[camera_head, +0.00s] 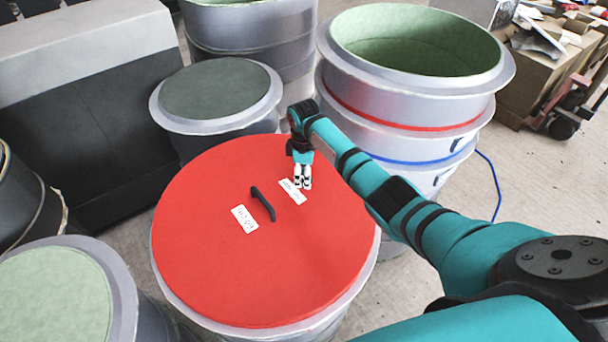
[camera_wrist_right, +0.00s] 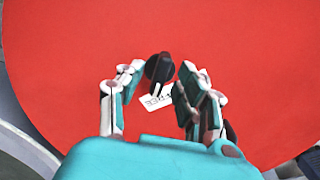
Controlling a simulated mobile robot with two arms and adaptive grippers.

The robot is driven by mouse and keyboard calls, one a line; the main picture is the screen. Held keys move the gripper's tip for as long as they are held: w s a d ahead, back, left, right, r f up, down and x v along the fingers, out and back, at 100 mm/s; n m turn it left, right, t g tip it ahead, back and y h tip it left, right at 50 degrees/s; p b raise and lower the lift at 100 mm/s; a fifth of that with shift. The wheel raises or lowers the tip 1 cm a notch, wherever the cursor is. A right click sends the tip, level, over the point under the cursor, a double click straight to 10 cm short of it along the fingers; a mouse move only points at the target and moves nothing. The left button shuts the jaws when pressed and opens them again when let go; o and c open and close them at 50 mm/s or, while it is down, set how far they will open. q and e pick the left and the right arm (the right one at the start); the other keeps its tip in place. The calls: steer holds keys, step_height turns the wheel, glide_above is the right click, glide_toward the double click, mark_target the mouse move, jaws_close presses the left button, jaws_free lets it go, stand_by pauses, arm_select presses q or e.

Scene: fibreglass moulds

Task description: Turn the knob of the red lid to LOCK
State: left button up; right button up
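The red lid (camera_head: 230,270) lies on a large grey drum and fills most of the right wrist view (camera_wrist_right: 60,60). My left gripper is out of view.
A black bar handle (camera_head: 263,203) rises from the lid beside another white label (camera_head: 244,218). Grey drums stand close around, including a tall green-lined one (camera_head: 415,45) behind my right arm. A dark grey box (camera_head: 85,100) stands at the left.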

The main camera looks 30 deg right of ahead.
steer(key=shift+c, duration=0.3)
jaws_close()
